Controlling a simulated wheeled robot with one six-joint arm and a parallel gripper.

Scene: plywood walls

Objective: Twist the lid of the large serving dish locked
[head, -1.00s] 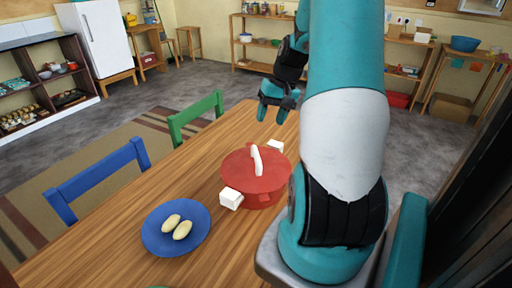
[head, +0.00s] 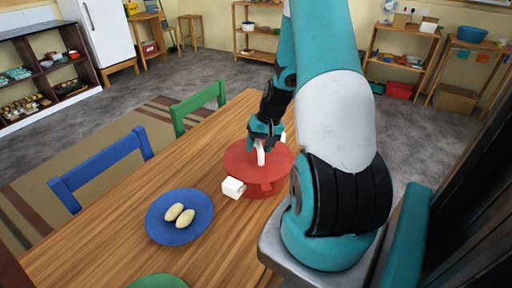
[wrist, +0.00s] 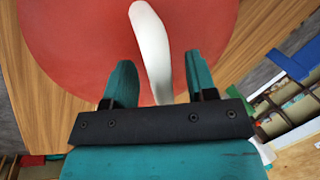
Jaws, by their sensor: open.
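The large serving dish (head: 270,187) is red with white side handles and stands on the wooden table. Its red lid (head: 241,160) is on top, with a curved white handle (head: 261,153) standing up from it. The lid (wrist: 80,40) and its white handle (wrist: 152,45) fill the upper part of the wrist view. My gripper (head: 264,141) is just above the lid at the handle. In the wrist view my gripper (wrist: 158,80) is open, with one teal finger on each side of the handle. I see gaps between the fingers and the handle.
A blue plate (head: 160,228) with two pale oval items (head: 179,213) lies left of the dish. A green plate (head: 158,282) is partly cut off at the bottom edge. Blue (head: 100,168) and green (head: 199,107) chairs stand along the table's far left side.

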